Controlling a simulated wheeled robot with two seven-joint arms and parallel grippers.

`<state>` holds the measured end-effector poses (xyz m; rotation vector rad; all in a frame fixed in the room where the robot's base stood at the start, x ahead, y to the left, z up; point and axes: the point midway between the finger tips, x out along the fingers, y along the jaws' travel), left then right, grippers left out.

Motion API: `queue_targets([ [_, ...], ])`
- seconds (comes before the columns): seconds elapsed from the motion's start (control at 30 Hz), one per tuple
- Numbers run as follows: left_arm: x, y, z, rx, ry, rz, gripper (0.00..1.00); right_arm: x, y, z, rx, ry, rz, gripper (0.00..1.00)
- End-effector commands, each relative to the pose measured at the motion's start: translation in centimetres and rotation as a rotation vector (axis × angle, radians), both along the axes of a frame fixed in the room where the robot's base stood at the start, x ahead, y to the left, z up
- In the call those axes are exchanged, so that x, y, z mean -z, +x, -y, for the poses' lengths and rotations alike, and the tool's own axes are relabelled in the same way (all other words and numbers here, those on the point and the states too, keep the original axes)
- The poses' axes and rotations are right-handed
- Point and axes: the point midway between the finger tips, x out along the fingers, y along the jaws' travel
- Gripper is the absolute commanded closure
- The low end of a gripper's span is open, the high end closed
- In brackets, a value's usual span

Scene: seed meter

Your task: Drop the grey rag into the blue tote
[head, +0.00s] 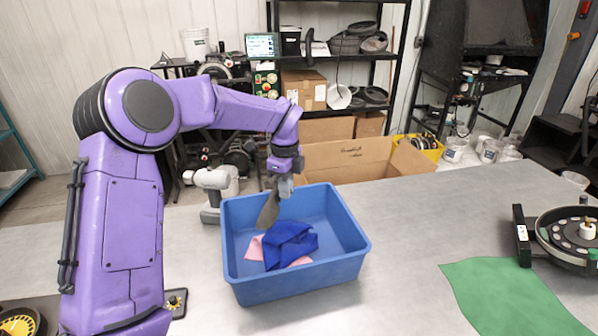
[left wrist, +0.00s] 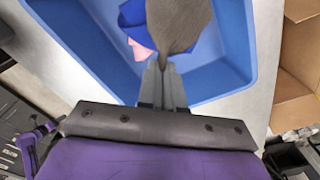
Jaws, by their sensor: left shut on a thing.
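The blue tote (head: 297,285) stands on the grey table in the head view, with a dark blue cloth (head: 290,246) and a pink cloth (head: 255,248) lying in it. My left gripper (head: 279,186) is above the tote's back left part. It is shut on the grey rag (head: 269,211), which hangs down from the fingertips over the tote. In the left wrist view, the rag (left wrist: 178,25) hangs from the closed fingers (left wrist: 162,72), with the tote's floor below it. The rag's lower end overlaps the blue cloth in the head view; I cannot tell whether they touch. My right gripper is not in view.
A white and grey cordless tool (head: 210,190) stands beside the tote's left wall. A green cloth (head: 510,295) and a round black seed meter (head: 570,236) lie at the right. The table between tote and green cloth is clear. Cardboard boxes (head: 345,158) stand behind the table.

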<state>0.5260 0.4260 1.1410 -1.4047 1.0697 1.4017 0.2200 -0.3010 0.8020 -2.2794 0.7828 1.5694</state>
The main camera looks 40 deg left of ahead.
Motion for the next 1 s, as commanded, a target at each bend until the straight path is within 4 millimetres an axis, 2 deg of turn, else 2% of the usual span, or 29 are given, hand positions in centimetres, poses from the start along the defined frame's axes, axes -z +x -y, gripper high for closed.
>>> queue_targets([
  [0.1,0.2,-0.4,-1.1,0.056,0.0,-0.002,1.0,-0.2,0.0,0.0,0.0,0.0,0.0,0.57],
  [0.27,1.2,-0.9,-1.3,0.065,0.0,0.0,1.0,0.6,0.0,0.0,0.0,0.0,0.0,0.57],
  [0.6,5.9,-0.4,-1.2,0.065,0.0,-0.003,1.0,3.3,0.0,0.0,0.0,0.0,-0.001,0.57],
  [0.9,6.2,-0.4,-1.2,0.065,0.001,-0.002,1.0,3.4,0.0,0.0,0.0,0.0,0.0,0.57],
  [1.0,6.2,-0.4,-1.2,0.064,0.001,-0.002,0.65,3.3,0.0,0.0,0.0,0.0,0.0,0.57],
])
